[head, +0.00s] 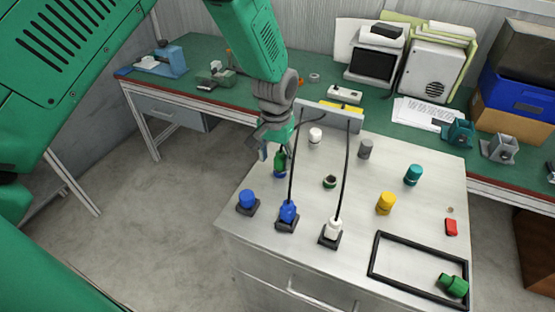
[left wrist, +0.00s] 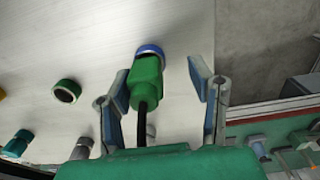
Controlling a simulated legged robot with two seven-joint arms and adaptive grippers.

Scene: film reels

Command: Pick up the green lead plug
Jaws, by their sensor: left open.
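The green lead plug (head: 280,161) stands on the cabinet top, with a blue ring at its end and a black cable running from its back. My left gripper (head: 275,148) is over it and partly hides it in the head view. In the left wrist view the green plug (left wrist: 146,82) is between the two open fingers of my left gripper (left wrist: 158,80), nearer the left finger. A gap shows on the right side; I cannot tell whether the left finger touches it. My right gripper is not in view.
Nearby are a blue plug (head: 288,212), a white plug (head: 333,229) with black cables, a blue cap (head: 247,199) and a green-ringed socket (head: 330,182). A grey bracket (head: 330,116) stands behind.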

